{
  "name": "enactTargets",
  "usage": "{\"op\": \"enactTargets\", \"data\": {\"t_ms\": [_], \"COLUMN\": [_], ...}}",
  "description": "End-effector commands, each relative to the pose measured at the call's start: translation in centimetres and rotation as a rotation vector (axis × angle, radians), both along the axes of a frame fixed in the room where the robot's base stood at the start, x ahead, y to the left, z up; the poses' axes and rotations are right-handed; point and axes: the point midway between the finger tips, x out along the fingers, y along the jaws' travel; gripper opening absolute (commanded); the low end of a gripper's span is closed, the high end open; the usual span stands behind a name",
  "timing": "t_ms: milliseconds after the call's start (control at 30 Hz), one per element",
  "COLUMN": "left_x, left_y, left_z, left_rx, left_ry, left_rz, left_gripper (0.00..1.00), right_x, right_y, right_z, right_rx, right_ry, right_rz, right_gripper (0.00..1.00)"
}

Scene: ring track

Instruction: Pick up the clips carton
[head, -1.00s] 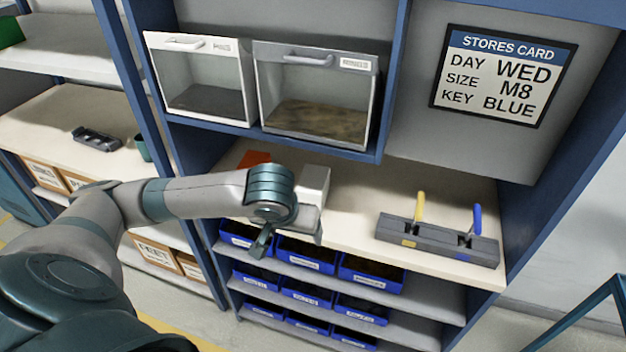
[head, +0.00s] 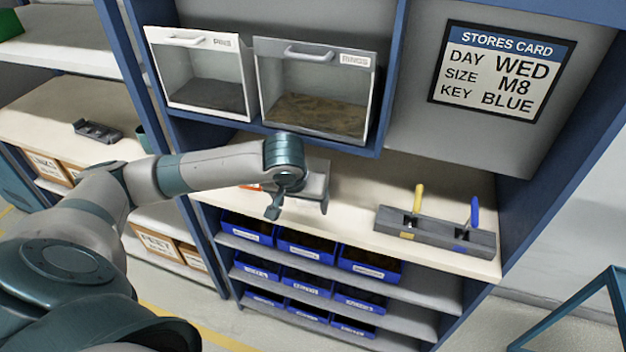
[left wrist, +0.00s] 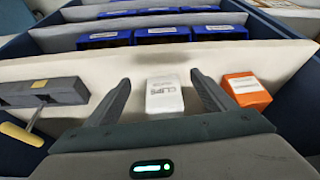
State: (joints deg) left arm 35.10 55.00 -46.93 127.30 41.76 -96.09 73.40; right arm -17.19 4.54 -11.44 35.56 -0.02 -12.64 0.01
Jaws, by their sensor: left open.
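The clips carton (left wrist: 164,97) is a small white box with "CLIPS" on its face. In the left wrist view it stands on the pale shelf between the two fingers of my left gripper (left wrist: 160,80), with a gap on each side. My left gripper (head: 298,207) is open and empty, over the shelf's front part in the head view. There the gripper and wrist largely hide the carton, so I cannot tell its outline. My right gripper is not in view.
An orange box (left wrist: 246,89) stands just right of the right finger in the wrist view. A grey block (head: 435,234) with yellow and blue handles sits on the shelf's right. Two clear-fronted bins (head: 312,100) hang above; blue bins (head: 306,252) are below.

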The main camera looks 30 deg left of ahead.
Motion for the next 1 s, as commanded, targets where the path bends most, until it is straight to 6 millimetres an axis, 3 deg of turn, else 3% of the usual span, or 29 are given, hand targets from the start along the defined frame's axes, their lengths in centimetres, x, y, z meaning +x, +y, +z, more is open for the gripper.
{"op": "enactTargets", "data": {"t_ms": [467, 867, 1000], "left_x": [0.6, 5.0, 5.3], "left_y": [0.2, 1.7, 1.9], "left_z": [0.0, 0.2, -0.7], "left_rx": [0.000, 0.000, 0.001], "left_ry": [0.001, 0.000, 0.003], "left_rz": [0.001, 0.002, 0.000], "left_gripper": [0.77, 0.77, 0.77], "right_x": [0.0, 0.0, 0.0], "right_y": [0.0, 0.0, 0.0], "right_z": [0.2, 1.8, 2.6], "right_rx": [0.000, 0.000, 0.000], "right_ry": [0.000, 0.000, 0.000], "right_rz": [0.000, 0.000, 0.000], "right_gripper": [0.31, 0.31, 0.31]}}
